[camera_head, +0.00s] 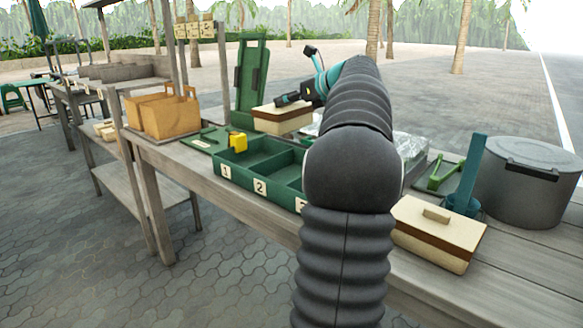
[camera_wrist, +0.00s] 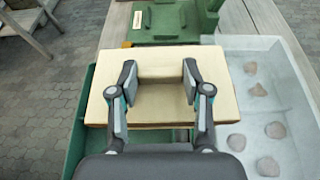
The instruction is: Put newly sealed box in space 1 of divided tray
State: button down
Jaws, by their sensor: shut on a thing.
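My gripper (camera_head: 290,99) is shut on a cream box with a brown band (camera_head: 283,120) from above. In the wrist view the fingers (camera_wrist: 157,88) stand over the middle of the box's pale lid (camera_wrist: 155,63); the grip on the handle is hard to make out. The box looks level and raised, near the back edge of the green divided tray (camera_head: 237,184). The tray's front carries labels 1, 2 and 3, with space 1 at the left end. Spaces 1 and 2 look empty in their visible parts. My arm hides the tray's right part.
A yellow object (camera_head: 238,142) sits by the tray's back left. A tall green stand (camera_head: 250,80) rises behind. A second banded box (camera_head: 435,235) and a metal pot (camera_head: 525,190) are at right. A pale bin with several stones (camera_wrist: 292,120) lies beside the tray. Paper bags (camera_head: 165,117) stand left.

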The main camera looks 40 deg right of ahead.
jog(key=b, duration=0.5)
send_over(255, 129)
jog(key=s, duration=0.1)
jog(key=shift+d+f, duration=0.3)
jog(key=shift+f, duration=0.6)
jog(key=f+b, duration=0.1)
jog(key=f, duration=0.1)
jog(key=f+b, duration=0.1)
jog(key=f, duration=0.2)
jog(key=shift+w+a+f, duration=0.1)
jog(key=shift+a+f, duration=0.1)
jog(key=shift+f+b, duration=0.65)
jog(key=shift+f, duration=1.4)
jog(key=c, duration=0.5)
grip_release()
jog(key=shift+f, duration=0.1)
jog(key=shift+r, duration=0.2)
jog(key=p+v, duration=0.1)
jog(key=v, duration=1.1)
jog(key=shift+a+f, duration=0.1)
jog(key=shift+a, duration=0.05)
